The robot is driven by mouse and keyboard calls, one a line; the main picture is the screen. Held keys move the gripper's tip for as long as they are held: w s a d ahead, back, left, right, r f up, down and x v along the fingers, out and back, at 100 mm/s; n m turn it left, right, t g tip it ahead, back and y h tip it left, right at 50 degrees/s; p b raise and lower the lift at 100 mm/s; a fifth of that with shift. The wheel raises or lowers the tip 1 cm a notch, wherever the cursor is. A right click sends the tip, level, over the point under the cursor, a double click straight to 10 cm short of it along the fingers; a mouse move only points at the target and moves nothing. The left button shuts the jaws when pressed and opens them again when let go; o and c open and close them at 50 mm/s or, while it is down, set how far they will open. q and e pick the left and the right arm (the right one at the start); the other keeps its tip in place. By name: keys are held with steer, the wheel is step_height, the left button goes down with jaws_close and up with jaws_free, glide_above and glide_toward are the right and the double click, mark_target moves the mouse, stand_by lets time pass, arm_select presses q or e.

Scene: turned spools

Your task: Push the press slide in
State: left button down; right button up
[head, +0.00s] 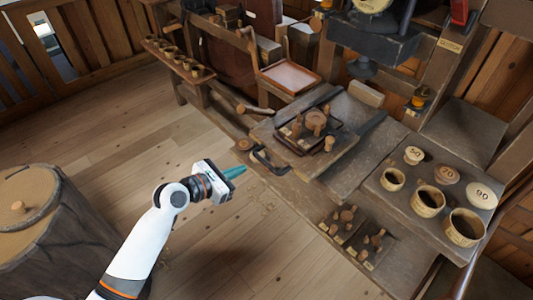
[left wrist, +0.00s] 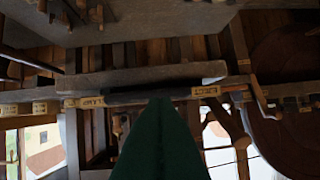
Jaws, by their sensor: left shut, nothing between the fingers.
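The press slide (head: 297,152) is a dark flat plate lying between two dark rails on the bench. A black loop handle (head: 270,163) sticks out at its front left end. A small tray with a round wooden piece (head: 315,121) and several pegs sits on the slide. The slide is drawn partly out in front of the press head (head: 372,45). My left gripper (head: 238,172) is shut and empty, its teal fingertips a short gap left of the handle. In the left wrist view its green fingers (left wrist: 160,145) point at a dark bench edge. My right gripper is not in view.
Several wooden cups (head: 428,200) stand on a board at the right. Small trays with pegs (head: 345,218) lie on a lower shelf in front. A large stump (head: 45,225) stands at the left. The wooden floor (head: 110,135) between is clear.

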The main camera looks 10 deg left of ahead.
mark_target(277, 150)
arm_select(q)
steer(key=shift+n+h, duration=0.4)
steer(key=w+d, duration=0.6)
steer(key=w, duration=0.1)
steer(key=shift+w+d+f+p, duration=0.15)
steer(key=shift+w+d+p, duration=0.05)
steer(key=shift+d+p, duration=0.1)
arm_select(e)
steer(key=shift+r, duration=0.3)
